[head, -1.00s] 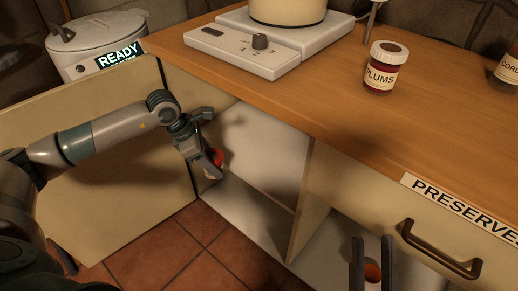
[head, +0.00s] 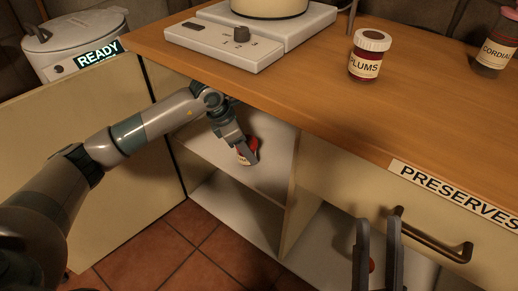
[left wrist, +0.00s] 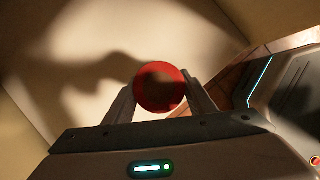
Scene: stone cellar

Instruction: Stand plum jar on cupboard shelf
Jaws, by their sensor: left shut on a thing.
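My left gripper (head: 244,147) reaches into the open cupboard and is shut on a small red thing with a pale patch (head: 241,156), seemingly a jar; no lettering can be read. In the left wrist view its round red top (left wrist: 160,86) sits between the two fingers. It is over the white cupboard shelf (head: 270,172); whether it touches the shelf I cannot tell. My right gripper (head: 379,224) is open at the bottom of the head view, in front of the right compartment.
The cupboard door (head: 100,150) stands open at left. A divider (head: 299,195) separates the compartments. A red thing (head: 371,265) shows between my right fingers. The drawer marked PRESERVES (head: 450,195) has a handle. A hotplate (head: 250,42) and a cordial jar (head: 493,55) stand above.

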